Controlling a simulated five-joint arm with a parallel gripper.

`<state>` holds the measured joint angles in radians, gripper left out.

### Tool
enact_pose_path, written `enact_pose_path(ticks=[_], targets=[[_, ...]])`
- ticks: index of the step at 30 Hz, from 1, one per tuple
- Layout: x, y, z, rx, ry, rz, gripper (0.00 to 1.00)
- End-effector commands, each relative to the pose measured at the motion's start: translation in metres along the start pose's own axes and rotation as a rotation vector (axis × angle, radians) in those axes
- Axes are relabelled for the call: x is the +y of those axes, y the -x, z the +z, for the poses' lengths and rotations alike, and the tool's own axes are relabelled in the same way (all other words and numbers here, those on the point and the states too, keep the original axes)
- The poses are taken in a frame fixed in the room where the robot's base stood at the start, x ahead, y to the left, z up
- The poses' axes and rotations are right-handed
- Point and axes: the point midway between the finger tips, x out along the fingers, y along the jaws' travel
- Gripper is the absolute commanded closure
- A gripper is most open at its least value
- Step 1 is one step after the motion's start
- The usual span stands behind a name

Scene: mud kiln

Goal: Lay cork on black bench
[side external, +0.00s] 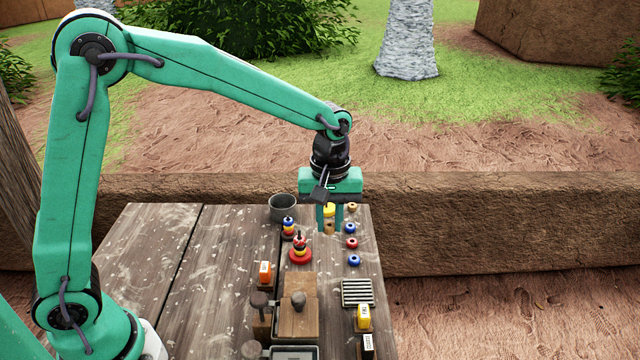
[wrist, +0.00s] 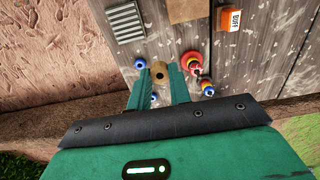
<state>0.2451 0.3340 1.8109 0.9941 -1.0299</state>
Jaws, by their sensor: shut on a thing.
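The cork, a tan piece with a dark round hole in its top, sits between my fingertips in the wrist view (wrist: 159,76). In the side view it shows as a small tan patch (side external: 329,228). My gripper (side external: 330,226) points down near the far right part of the table, its fingers shut on the cork; the fingertips also show in the wrist view (wrist: 162,76). I cannot tell whether the cork touches the table. A dark slatted rack (side external: 357,292), nearer the camera in the side view, may be the black bench; it also shows top left in the wrist view (wrist: 125,22).
Blue (side external: 354,260) and red (side external: 351,243) rings lie right of my gripper. A red-based stack (side external: 300,253) and a blue-yellow stack (side external: 288,227) stand left. A grey cup (side external: 283,208), an orange block (side external: 264,273) and a yellow block (side external: 363,317) stand nearby. The left planks are clear.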

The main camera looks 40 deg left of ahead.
Motion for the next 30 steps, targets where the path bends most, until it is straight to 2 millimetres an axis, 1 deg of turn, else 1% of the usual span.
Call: enact_pose_path(ticks=[1,6,12,17,20,23,30], targets=[[0.004,-0.006,-0.006,-0.001,0.002,-0.002,0.95],[0.012,-0.019,-0.02,0.0,0.001,-0.001,0.95],[0.015,-0.024,-0.026,0.001,0.0,0.001,0.95],[0.015,-0.025,-0.028,0.001,0.001,0.001,0.95],[0.013,-0.029,-0.033,0.0,0.003,0.0,0.95],[0.011,-0.035,-0.043,-0.001,0.003,-0.001,0.95],[0.001,-0.057,-0.079,-0.001,0.004,-0.002,0.95]])
